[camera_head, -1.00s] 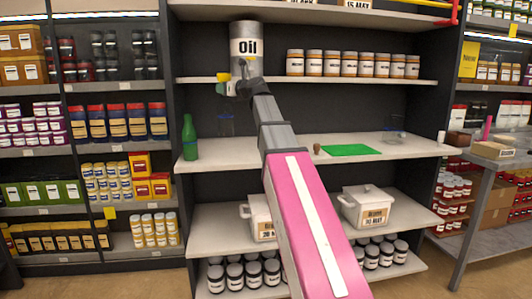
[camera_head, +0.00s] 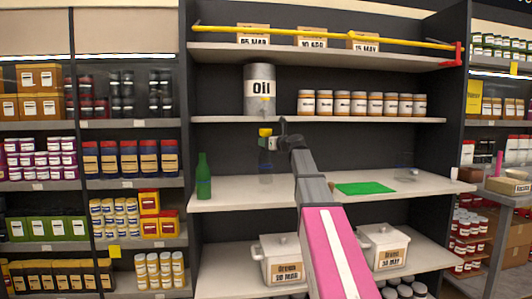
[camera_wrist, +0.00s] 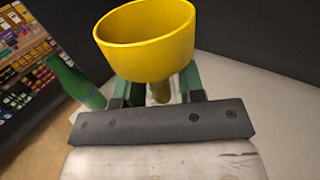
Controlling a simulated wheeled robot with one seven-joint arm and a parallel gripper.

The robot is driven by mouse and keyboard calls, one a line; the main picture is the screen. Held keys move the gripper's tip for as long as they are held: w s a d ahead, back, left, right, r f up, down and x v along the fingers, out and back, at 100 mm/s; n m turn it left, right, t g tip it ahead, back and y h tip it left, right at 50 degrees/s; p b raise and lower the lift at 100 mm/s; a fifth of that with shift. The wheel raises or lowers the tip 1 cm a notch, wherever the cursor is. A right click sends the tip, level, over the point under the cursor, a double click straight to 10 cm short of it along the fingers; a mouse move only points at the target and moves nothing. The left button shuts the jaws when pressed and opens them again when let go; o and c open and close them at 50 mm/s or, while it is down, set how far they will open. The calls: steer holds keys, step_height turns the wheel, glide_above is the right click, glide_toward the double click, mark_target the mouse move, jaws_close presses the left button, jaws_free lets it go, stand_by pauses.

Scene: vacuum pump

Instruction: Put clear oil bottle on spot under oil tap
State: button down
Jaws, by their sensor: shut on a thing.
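The clear oil bottle (camera_head: 265,167) is faint in the head view, at the middle shelf, below the grey oil tank (camera_head: 260,90) and its small yellow tap (camera_head: 265,99). A yellow funnel (camera_head: 265,132) is just above the bottle; it fills the top of the wrist view (camera_wrist: 146,40). My gripper (camera_head: 270,143) is over the shelf below the tank. In the wrist view its green fingers (camera_wrist: 165,92) are shut around the funnel's narrow lower part. I cannot tell whether the spout sits in the bottle's neck.
A green bottle (camera_head: 203,177) stands to the left on the middle shelf; a green mat (camera_head: 365,188) lies to the right, near a clear glass item (camera_head: 405,171). Several jars (camera_head: 360,103) line the shelf above. White pots (camera_head: 283,260) stand below.

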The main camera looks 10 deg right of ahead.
mark_target(269, 152)
steer(key=shift+f, duration=2.05)
steer(key=c, duration=0.7)
jaws_free()
steer(key=shift+f, duration=0.15)
steer(key=shift+c, duration=0.2)
steer(key=v, duration=1.2)
steer(key=shift+w+d, duration=0.1)
